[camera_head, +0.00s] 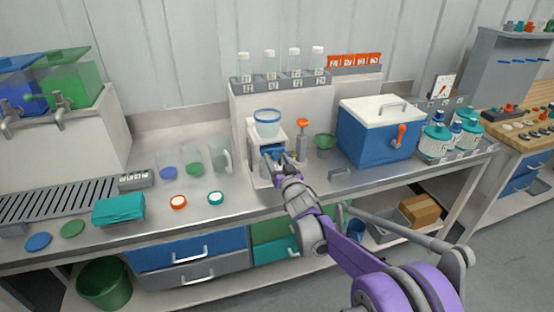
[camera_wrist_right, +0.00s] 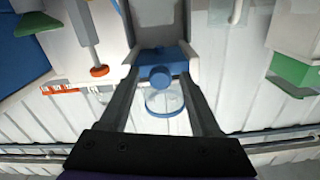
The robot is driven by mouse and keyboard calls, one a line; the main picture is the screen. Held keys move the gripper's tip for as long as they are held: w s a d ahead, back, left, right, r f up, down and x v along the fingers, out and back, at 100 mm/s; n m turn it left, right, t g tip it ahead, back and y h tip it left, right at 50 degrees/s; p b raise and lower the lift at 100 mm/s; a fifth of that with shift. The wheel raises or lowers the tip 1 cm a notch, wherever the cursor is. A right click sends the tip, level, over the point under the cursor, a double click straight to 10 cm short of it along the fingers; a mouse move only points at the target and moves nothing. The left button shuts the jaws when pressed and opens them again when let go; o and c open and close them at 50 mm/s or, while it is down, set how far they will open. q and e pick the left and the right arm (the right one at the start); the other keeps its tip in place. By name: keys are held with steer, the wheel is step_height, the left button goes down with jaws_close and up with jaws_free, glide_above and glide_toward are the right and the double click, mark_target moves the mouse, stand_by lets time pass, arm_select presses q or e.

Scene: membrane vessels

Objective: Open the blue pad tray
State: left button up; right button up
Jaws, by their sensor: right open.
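A white dispenser-like unit (camera_head: 257,131) stands on the counter with a clear blue-rimmed bowl (camera_head: 267,122) on top. A small blue part at its front, which looks like the blue pad tray (camera_head: 274,151), sits in the unit's opening. In the right wrist view the blue pad tray (camera_wrist_right: 172,54) shows a round blue knob (camera_wrist_right: 160,77). My right gripper (camera_head: 281,160) is in front of the unit. Its open fingers (camera_wrist_right: 161,82) appear on either side of the knob, with a gap on both sides. My left gripper is not in view.
A blue cooler (camera_head: 377,139) stands to the right, with a green funnel (camera_head: 325,140) and an orange-topped stand (camera_head: 302,140) between. Clear cups (camera_head: 193,160) stand to the left. A teal box (camera_head: 118,209) lies near the front edge. Drawers (camera_head: 187,250) sit below the counter.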

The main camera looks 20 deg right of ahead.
jaws_close()
stand_by(0.3)
stand_by(1.2)
